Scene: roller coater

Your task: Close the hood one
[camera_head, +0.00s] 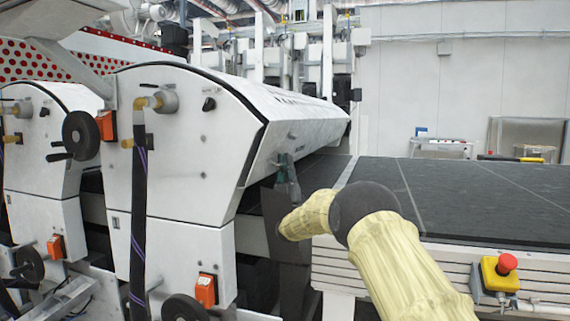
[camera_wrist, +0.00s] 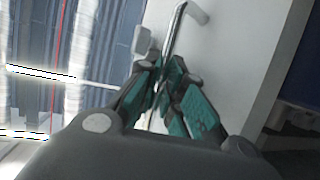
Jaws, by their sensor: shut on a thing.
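The hood (camera_head: 285,115) is the long white curved cover of the roller coater, and it appears down over the machine in the head view. Its white panel also fills the middle of the wrist view (camera_wrist: 232,60). A thin metal handle (camera_wrist: 177,28) stands out from that panel. My gripper (camera_wrist: 165,75), with teal finger pads, is shut on the handle. In the head view my gripper (camera_head: 287,170) is at the hood's lower front edge, small and partly dark against the machine. My arm in its yellow sleeve reaches in from the lower right.
A dark conveyor table (camera_head: 460,200) lies to the right of the hood, with a red emergency button (camera_head: 507,263) on its front side. A second white unit (camera_head: 40,150) with a handwheel stands at the left. A black hose (camera_head: 139,200) runs down the near end panel.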

